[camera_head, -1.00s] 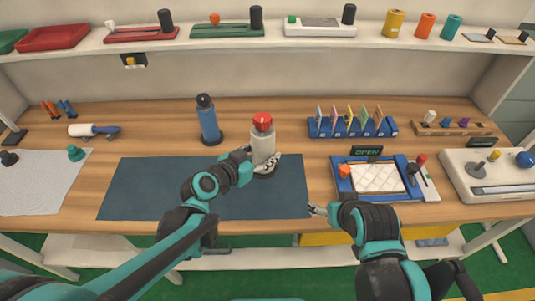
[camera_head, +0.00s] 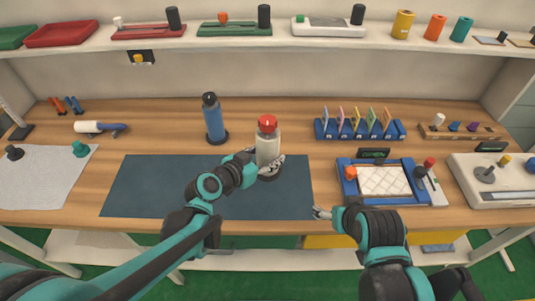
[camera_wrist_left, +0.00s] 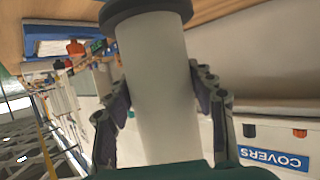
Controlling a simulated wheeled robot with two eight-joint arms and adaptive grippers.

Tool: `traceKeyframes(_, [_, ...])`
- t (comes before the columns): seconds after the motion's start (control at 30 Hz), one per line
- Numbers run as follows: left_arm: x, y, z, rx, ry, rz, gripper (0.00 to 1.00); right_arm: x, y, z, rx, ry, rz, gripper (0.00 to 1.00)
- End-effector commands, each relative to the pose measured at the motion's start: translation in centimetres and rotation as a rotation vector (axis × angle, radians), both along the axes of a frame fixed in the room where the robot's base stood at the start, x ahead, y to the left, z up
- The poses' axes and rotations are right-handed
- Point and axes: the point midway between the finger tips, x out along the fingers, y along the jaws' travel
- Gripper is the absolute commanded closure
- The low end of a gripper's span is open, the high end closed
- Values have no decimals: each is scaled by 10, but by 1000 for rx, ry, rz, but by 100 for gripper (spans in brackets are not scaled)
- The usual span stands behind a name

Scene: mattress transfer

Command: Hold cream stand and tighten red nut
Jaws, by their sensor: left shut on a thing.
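The cream stand (camera_head: 267,150) is an upright cream cylinder on a dark round base, at the right part of the dark blue mat. The red nut (camera_head: 267,123) sits on its top. My left gripper (camera_head: 267,169) is shut on the lower part of the cream stand. In the left wrist view my left gripper's fingers (camera_wrist_left: 163,105) lie on both sides of the cream stand (camera_wrist_left: 160,75); the nut is not visible there. My right gripper (camera_head: 320,213) is near the table's front edge, right of the mat and apart from the stand; its jaw opening is too small to judge.
The dark blue mat (camera_head: 150,187) is mostly bare left of the stand. A blue bottle-like stand (camera_head: 214,120) stands behind left. A blue frame with a white quilted pad (camera_head: 383,181) lies to the right. A rack of coloured cards (camera_head: 360,128) stands behind it.

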Motion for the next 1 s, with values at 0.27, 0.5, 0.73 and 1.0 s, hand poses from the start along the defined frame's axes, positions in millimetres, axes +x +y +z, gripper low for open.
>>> traceKeyframes(0.27, [0,0,-8,-2,-1,1,100,0,0,-8,0,0,0,21])
traceKeyframes(0.5, [0,0,-14,-1,0,1,100,0,0,-13,0,0,0,21])
traceKeyframes(0.73, [0,0,-20,-2,-1,1,100,0,0,-19,0,0,0,21])
traceKeyframes(1.0, [0,0,-27,-2,-1,1,100,0,0,-25,0,0,0,21])
